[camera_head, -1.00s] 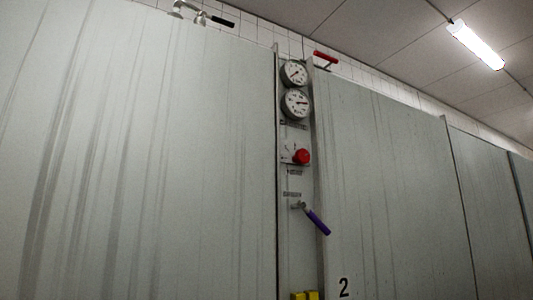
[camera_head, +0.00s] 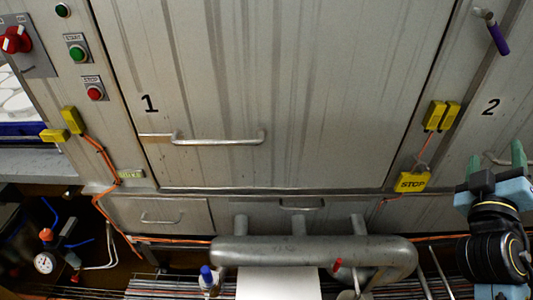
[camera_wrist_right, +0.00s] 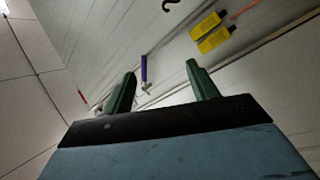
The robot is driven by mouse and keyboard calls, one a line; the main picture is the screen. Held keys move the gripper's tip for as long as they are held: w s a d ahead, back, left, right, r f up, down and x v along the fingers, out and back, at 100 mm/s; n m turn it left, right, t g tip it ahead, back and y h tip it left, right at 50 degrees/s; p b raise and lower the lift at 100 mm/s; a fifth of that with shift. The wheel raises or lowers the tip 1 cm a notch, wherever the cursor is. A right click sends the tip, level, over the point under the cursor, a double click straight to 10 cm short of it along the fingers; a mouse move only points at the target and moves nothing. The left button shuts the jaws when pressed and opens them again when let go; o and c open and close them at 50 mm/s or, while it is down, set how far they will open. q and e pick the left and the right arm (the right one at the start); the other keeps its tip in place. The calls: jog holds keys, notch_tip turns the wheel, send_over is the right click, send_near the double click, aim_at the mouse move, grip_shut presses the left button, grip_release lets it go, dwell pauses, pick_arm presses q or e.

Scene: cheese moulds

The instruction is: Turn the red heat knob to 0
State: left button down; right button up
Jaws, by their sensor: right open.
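The red heat knob on the panel beside door 2 is outside the head view now. In the right wrist view a small red spot (camera_wrist_right: 82,97) shows at the left; I cannot tell if it is the knob. The purple-handled lever (camera_head: 497,36) from the same panel is at the top right of the head view, and also shows between the fingers in the wrist view (camera_wrist_right: 144,68). My right gripper (camera_head: 497,162) is open and empty, low at the right, apart from the panel. Its two green fingers also show in the wrist view (camera_wrist_right: 160,72). My left gripper is not in view.
Another red rotary knob (camera_head: 16,40) is at the top left, beside green START (camera_head: 77,53) and red STOP (camera_head: 95,93) buttons. A yellow STOP box (camera_head: 412,182) is left of my right gripper. A thick metal pipe (camera_head: 310,251) runs along the bottom.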

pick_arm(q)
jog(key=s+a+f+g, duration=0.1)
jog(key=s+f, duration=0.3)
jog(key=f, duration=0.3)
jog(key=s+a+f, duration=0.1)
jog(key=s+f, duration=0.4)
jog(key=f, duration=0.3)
pick_arm(e)
jog(key=w+a+r+n+t+y, duration=0.2)
jog(key=r+n+t+y, duration=0.2)
jog(key=r+n+y, duration=0.6)
jog(key=w+a+r+n+t+y, duration=0.1)
jog(key=w+r+n+t+y, duration=0.15)
jog(key=r+n+y, duration=0.8)
jog(key=w+d+r+n+g+h, duration=0.3)
jog(key=d+r+n+h, duration=0.4)
jog(key=n, duration=0.5)
jog(key=shift+t, duration=0.25)
jog(key=shift+p+x, duration=1.8)
jog(key=shift+x, duration=5.15)
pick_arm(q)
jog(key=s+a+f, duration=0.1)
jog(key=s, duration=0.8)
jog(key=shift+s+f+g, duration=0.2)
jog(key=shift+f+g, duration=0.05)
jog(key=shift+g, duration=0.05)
pick_arm(e)
jog(key=shift+d+f, duration=0.1)
